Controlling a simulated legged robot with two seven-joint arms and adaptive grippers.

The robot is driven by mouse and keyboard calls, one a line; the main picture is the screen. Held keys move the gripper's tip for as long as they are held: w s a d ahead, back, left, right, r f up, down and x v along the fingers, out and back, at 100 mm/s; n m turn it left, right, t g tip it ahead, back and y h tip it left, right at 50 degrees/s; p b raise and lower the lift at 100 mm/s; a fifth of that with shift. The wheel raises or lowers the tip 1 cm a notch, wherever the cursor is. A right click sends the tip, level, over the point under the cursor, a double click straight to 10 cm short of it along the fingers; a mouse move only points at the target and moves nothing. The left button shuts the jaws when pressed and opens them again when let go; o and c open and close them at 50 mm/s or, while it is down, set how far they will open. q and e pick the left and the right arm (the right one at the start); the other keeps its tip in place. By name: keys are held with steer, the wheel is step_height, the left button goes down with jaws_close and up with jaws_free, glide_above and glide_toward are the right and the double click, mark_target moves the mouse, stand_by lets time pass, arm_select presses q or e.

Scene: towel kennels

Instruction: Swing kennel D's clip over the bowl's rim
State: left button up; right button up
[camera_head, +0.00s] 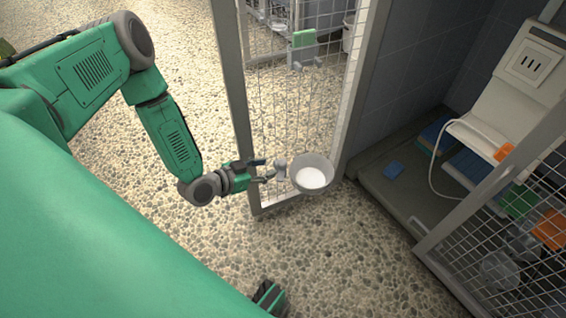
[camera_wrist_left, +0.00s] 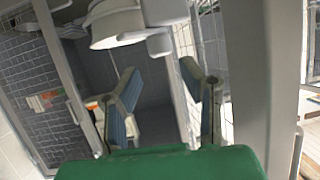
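The bowl (camera_head: 299,184) is round and grey with something white inside. It sits at the mesh door (camera_head: 262,120), near its lower right. A small grey piece (camera_head: 281,168), apparently the clip, is at the bowl's left side; I cannot tell whether it is over the rim. My left gripper (camera_head: 268,170) is open, its fingertips just left of that piece. In the left wrist view the two fingers (camera_wrist_left: 163,95) are spread with nothing between their tips. The pale bowl (camera_wrist_left: 120,28) and a small block beside it (camera_wrist_left: 160,44) show beyond. My right gripper does not show clearly.
The mesh door's post (camera_head: 232,90) rises close to my left gripper. A kennel at right holds blue towels (camera_head: 468,166), a white unit (camera_head: 515,85) with a pale hose, and another mesh door (camera_head: 500,220). A green card (camera_head: 304,39) hangs behind. Pebbled floor is open at left.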

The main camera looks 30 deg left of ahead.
mark_target(279, 163)
arm_select(q)
steer(key=b+x, duration=0.2)
steer(key=x, duration=0.4)
steer(key=shift+a+f, duration=0.15)
steer(key=shift+f, duration=0.05)
steer(key=shift+w+d+f, duration=0.1)
steer(key=shift+w+d, duration=0.15)
steer(key=shift+w, duration=0.3)
jaws_close()
